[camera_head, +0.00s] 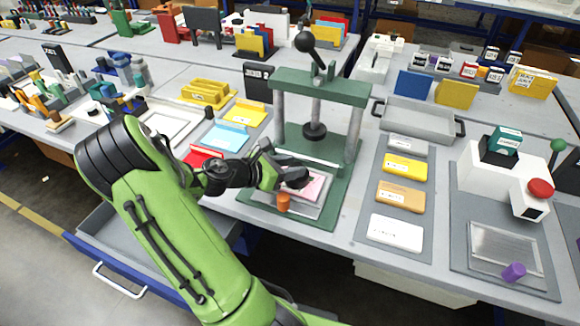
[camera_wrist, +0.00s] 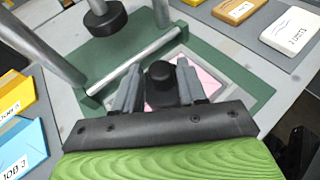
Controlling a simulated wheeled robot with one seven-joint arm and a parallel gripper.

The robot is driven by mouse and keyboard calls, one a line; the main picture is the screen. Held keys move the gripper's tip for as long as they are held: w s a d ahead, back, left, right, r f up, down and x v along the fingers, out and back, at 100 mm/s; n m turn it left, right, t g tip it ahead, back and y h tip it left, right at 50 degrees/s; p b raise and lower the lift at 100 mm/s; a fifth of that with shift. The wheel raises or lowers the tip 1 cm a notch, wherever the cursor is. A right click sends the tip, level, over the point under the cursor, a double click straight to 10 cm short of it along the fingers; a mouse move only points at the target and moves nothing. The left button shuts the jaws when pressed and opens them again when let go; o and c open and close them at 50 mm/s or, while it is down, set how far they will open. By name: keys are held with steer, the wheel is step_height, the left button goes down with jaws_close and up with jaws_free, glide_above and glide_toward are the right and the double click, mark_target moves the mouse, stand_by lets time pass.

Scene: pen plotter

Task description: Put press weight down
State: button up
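The press weight is a black knobbed piece (camera_wrist: 161,82) between the fingers of my gripper (camera_wrist: 160,92) in the wrist view. Both fingers close against its sides. In the head view my gripper (camera_head: 286,180) is low over the pink sheet (camera_head: 313,186) on the grey plate in front of the green press (camera_head: 320,85). The pink sheet also shows behind the weight in the wrist view (camera_wrist: 207,82). The weight's underside is hidden, so I cannot tell whether it touches the sheet.
An orange knob (camera_head: 284,203) sits at the plate's front edge. The press's black ram (camera_head: 315,131) hangs behind my gripper. Labelled blocks (camera_head: 401,196) lie in a tray to the right. Red, blue and yellow folders (camera_head: 226,136) lie to the left.

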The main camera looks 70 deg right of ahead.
steer(key=shift+o, duration=1.1)
steer(key=shift+w+a+r, duration=0.1)
steer(key=shift+w+r, duration=0.05)
steer(key=shift+r, duration=0.1)
steer(key=w+a+r+m+t+y+p, duration=0.1)
steer(key=w+a+r+m+t+y, duration=0.2)
steer(key=a, duration=0.5)
steer(key=w+a+r+m+t+y+p, duration=0.1)
steer(key=w+a+r+m+t+p, duration=0.15)
steer(key=w+a, duration=0.4)
steer(key=w+a+r+m+t+y+p, duration=0.1)
steer(key=w+a+r+m+t+y, duration=0.15)
steer(key=a, duration=0.75)
steer(key=s+a+r+m+t+y, duration=0.1)
steer(key=s+a+r+t+y, duration=0.1)
steer(key=a, duration=0.5)
steer(key=s+a+r+m+t+y, duration=0.1)
steer(key=s+a+r+t+y, duration=0.1)
steer(key=a+r+t, duration=0.2)
steer(key=a+r, duration=0.1)
steer(key=a, duration=0.2)
steer(key=shift+s+a, duration=0.15)
steer(key=shift+a, duration=0.2)
